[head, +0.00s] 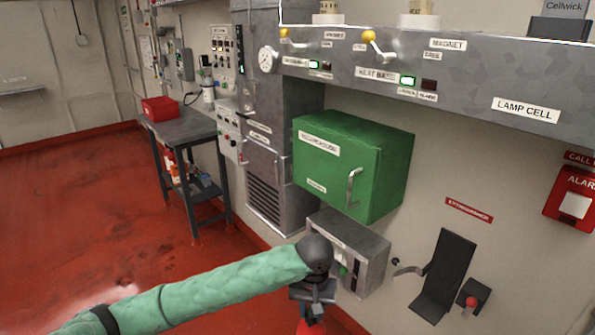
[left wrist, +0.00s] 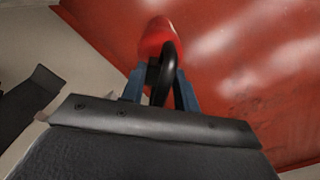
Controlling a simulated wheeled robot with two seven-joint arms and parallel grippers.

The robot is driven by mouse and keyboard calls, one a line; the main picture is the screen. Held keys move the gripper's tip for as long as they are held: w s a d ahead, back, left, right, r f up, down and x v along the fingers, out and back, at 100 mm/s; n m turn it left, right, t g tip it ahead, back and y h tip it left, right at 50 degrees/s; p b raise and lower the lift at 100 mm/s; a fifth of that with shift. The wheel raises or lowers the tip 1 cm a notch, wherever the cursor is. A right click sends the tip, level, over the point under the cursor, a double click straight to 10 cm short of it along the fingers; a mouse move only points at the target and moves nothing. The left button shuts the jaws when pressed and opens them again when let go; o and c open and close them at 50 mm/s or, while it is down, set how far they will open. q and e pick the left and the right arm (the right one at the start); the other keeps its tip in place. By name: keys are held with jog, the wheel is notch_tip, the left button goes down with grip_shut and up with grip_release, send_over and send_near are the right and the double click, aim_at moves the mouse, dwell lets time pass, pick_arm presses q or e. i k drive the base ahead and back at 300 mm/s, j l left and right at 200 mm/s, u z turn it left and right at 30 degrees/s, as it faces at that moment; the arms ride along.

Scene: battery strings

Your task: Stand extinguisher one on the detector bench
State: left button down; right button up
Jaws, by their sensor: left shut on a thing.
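My left gripper (head: 313,298) is low in front of the grey wall box, at the bottom of the head view. It is shut on the black top of a red extinguisher (head: 308,327), whose body is mostly cut off by the frame edge. In the left wrist view the extinguisher's red body (left wrist: 158,38) and black handle or hose (left wrist: 170,65) show between the blue-sided fingers (left wrist: 157,85). The red floor lies behind it. A label reading extinguisher (head: 469,209) is on the wall above an empty black bracket (head: 446,272). I cannot tell which bench is the detector bench.
A grey bench (head: 183,129) with a red box (head: 160,108) on top and a lower shelf stands at the back left. A green cabinet (head: 372,165) and a grey box (head: 362,257) stick out from the wall. Red floor (head: 75,215) is open at left.

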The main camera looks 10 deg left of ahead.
aim_at(176, 129)
jog(key=i+j+u, duration=0.2)
jog(key=u, duration=0.15)
jog(key=i+j+u, duration=0.15)
jog(key=u, duration=0.2)
jog(key=i+u, duration=0.35)
jog(key=i+j+u, duration=0.1)
jog(key=i, duration=0.9)
jog(key=i+j+z, duration=0.15)
jog(key=i+z, duration=0.2)
jog(key=i, duration=0.15)
jog(key=i+j+z, duration=0.75)
jog(key=i, duration=0.15)
